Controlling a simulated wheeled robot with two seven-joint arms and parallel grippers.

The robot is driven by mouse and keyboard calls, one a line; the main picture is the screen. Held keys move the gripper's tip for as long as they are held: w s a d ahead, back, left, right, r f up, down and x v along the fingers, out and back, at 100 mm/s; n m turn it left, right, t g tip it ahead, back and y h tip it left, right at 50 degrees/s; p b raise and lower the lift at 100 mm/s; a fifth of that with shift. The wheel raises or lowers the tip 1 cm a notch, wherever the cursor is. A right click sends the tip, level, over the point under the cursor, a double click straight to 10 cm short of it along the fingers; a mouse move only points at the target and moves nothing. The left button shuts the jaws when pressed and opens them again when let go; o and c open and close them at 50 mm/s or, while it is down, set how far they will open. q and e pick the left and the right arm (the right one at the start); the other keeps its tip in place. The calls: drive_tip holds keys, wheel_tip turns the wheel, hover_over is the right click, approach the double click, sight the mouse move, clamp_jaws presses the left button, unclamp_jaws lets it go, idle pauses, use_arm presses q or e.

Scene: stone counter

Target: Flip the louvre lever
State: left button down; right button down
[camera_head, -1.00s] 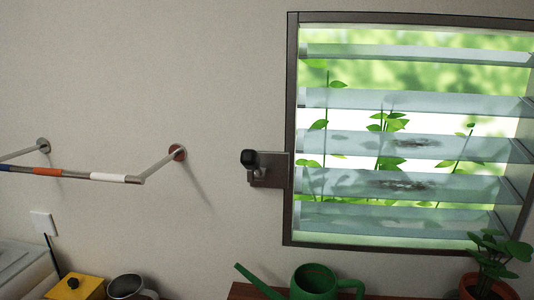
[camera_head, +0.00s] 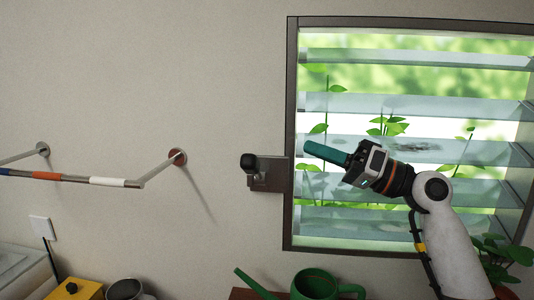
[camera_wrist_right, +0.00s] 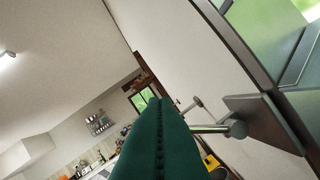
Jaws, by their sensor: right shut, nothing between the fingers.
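The louvre lever (camera_head: 250,162) has a black knob and sits on a dark metal plate at the left side of the window frame. The louvre window (camera_head: 415,102) has several tilted glass slats. My right gripper (camera_head: 309,148) has green fingers that are shut and empty. It is in front of the slats, a little right of the lever and slightly higher in the head view, apart from it. In the right wrist view the green fingers (camera_wrist_right: 157,145) point away from the camera, and the lever's knob (camera_wrist_right: 238,129) shows right of them. My left gripper is not in view.
A wall rail (camera_head: 105,182) with coloured bands is mounted at the left. Below are a green watering can (camera_head: 315,284), a yellow box (camera_head: 75,290), a grey cup (camera_head: 125,290) and a potted plant (camera_head: 497,253). The wall between rail and lever is clear.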

drive_tip(key=shift+a, duration=0.1)
wheel_tip(320, 180, up, 3)
drive_tip(key=p, duration=0.6)
hover_over(255, 172)
drive_tip(key=w+d, duration=0.2)
drive_tip(key=w, duration=0.3)
drive_tip(key=s+f, duration=0.1)
drive_tip(key=f, duration=0.1)
drive_tip(key=s+f, duration=0.1)
drive_tip(key=shift+s+d+f+p, duration=0.1)
drive_tip(key=shift+s+f+p, duration=0.25)
drive_tip(key=shift+s, duration=0.05)
